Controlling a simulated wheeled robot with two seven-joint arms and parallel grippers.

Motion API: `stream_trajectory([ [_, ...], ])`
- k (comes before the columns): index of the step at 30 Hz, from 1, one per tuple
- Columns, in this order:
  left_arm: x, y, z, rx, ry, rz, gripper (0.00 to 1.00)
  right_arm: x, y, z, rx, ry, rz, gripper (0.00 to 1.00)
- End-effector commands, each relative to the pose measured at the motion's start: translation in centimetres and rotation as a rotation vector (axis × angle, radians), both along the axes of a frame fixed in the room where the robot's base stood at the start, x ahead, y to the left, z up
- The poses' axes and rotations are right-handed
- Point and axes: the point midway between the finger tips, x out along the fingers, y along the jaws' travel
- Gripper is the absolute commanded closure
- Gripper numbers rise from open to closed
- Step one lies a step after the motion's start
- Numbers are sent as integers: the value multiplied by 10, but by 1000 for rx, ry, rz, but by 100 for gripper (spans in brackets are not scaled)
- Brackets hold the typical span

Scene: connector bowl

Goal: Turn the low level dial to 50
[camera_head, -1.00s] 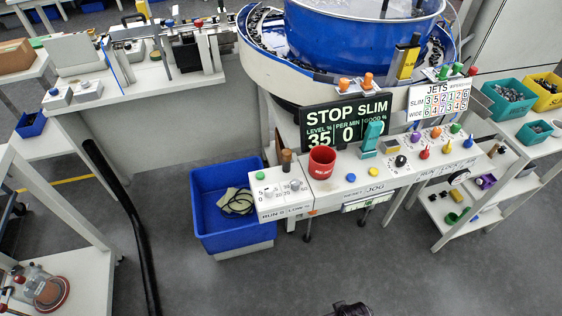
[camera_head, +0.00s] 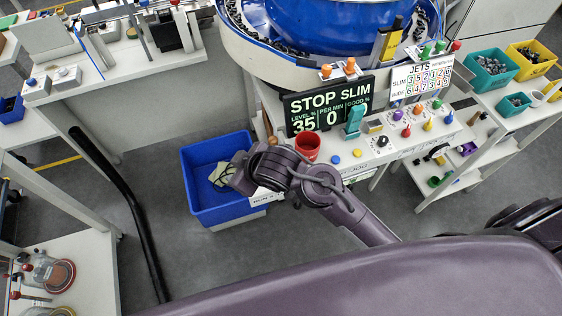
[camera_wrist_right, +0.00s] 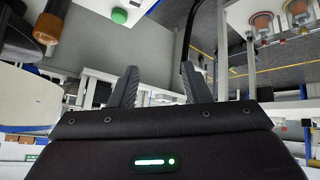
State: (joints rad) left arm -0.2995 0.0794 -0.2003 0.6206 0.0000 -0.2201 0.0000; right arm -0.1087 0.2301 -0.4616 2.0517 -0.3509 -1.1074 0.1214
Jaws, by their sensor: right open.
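The low level dial is hidden in the head view behind my right arm, which covers most of the small white control panel (camera_head: 268,197) at the front left of the machine. In the right wrist view my gripper (camera_wrist_right: 160,76) is open, with nothing between the fingers. A green button (camera_wrist_right: 119,16) on a white surface shows beyond it; I cannot make out the dial. The black display (camera_head: 328,108) reads STOP SLIM, level 35. My left gripper is out of view.
A blue bin (camera_head: 190,190) stands left of the panel. A red cup (camera_head: 307,147) and a brown-topped lever (camera_head: 269,124) stand close to my right arm. A blue bowl feeder (camera_head: 330,25) rises behind. Colored knobs line the machine's right side.

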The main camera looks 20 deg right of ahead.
Motion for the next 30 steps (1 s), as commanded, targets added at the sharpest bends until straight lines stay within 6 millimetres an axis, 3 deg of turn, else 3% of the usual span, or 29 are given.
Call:
stream_trajectory([
  [3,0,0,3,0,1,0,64,10,48,25,-15,-119,214,57],
  [6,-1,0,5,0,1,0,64,7,86,36,-48,-203,430,57],
  [9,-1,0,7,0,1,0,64,-3,108,35,-109,-248,654,57],
  [12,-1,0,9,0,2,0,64,-11,109,22,-195,-242,854,57],
  [14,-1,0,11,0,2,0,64,-13,98,13,-258,-215,957,57],
  [16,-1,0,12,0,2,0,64,-13,74,1,-339,-161,1059,57],
  [20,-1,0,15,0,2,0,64,-2,9,-12,-494,-8,1175,57],
  [24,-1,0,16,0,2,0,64,11,-61,-8,-619,161,1202,57],
  [27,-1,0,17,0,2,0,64,15,-94,-2,-668,246,1195,57],
  [30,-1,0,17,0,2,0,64,17,-111,1,-690,291,1186,57],
])
